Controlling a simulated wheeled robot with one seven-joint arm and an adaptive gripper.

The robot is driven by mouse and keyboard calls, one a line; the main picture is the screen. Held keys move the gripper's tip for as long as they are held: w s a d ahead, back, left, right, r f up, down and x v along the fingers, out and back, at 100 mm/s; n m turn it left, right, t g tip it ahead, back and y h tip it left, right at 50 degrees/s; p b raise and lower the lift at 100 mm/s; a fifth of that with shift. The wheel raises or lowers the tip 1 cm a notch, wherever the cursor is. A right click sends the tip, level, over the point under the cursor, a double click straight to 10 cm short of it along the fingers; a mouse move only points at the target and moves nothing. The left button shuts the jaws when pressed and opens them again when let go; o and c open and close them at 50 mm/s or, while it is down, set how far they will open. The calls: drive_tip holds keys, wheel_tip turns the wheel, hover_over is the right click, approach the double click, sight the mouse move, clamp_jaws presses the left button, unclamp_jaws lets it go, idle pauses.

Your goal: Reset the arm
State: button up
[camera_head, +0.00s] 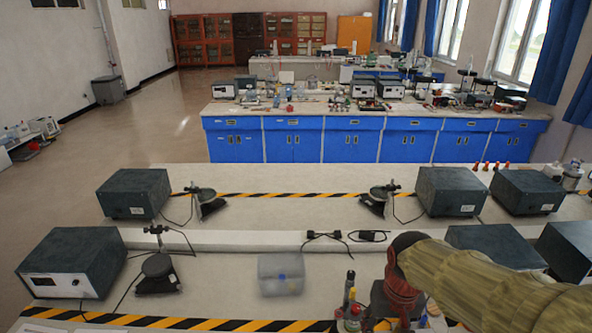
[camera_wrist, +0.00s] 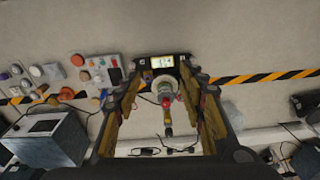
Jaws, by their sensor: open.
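My gripper (camera_wrist: 166,84) shows in the wrist view with its two fingers spread wide apart. It is open and holds nothing. It points down over the bench. In the head view my arm reaches in from the right, and the gripper (camera_head: 397,298) hangs over the right front of the near bench (camera_head: 225,300). Between the fingers, in the wrist view, a small round jar (camera_wrist: 164,86) and a tool with a red and yellow handle (camera_wrist: 168,116) show below. How far below they are I cannot tell. The fingertips are partly hidden in the head view.
A translucent box (camera_head: 280,275) stands left of my gripper. Small bottles (camera_head: 351,293) stand close beside it. Dark instrument boxes (camera_head: 70,262) line both ends of the bench, with cables and small stands. A small display device (camera_wrist: 164,61) lies near the fingertips.

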drive_tip(key=s+r+t+b, duration=0.1)
drive_tip(key=s+t+b, duration=0.3)
drive_tip(key=s+b, duration=0.3)
drive_tip(key=s, duration=0.3)
drive_tip(key=shift+s+r+n+t+b, duration=0.2)
drive_tip(key=shift+r+n+t+b, duration=0.1)
drive_tip(key=shift+r+n+b, duration=0.1)
drive_tip(key=shift+f, duration=0.1)
